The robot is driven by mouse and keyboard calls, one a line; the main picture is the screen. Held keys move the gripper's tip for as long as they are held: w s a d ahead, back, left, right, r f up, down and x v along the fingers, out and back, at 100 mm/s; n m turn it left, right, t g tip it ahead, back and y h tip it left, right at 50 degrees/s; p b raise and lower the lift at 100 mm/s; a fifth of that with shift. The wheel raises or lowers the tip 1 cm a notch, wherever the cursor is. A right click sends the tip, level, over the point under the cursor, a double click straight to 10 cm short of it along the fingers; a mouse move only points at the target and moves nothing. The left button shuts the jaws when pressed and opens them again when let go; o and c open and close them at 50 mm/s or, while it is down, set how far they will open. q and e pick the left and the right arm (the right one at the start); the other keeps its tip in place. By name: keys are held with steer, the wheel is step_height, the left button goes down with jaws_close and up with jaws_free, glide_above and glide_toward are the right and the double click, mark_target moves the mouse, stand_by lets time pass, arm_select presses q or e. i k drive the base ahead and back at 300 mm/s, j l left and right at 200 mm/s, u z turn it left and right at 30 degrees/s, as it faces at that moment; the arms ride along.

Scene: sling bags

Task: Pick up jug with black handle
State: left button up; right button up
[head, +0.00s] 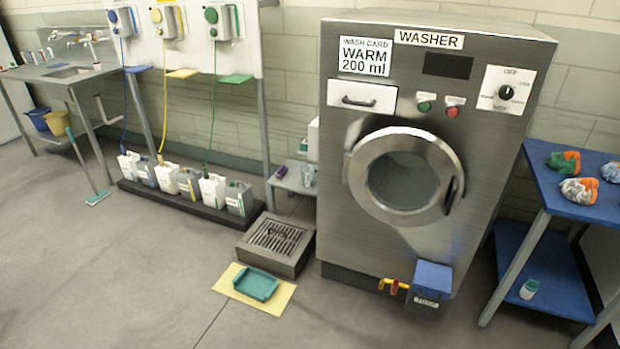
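I cannot pick out a jug with a black handle for certain. A small clear or pale vessel (308,176) stands on a low grey shelf (290,185) left of the washer; it may be a jug, but its handle is too small to tell. A dark purple item (281,172) lies beside it. Several white and grey containers (212,190) stand in a row on a dark low platform (190,203) by the wall. Neither of my grippers shows in the head view.
A steel washer (400,255) with a round door stands at centre right. A floor drain box (275,245), a teal tray (256,284) on a yellow mat (284,295), and a blue box (430,282) sit low in front. A blue table (565,195) stands right.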

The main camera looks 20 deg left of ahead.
mark_target(308, 169)
steer(key=i+j+z, duration=0.1)
steer(key=i+j, duration=0.4)
steer(key=j, duration=0.15)
steer(key=i+j+z, duration=0.15)
steer(key=j, duration=0.2)
steer(key=i, duration=0.05)
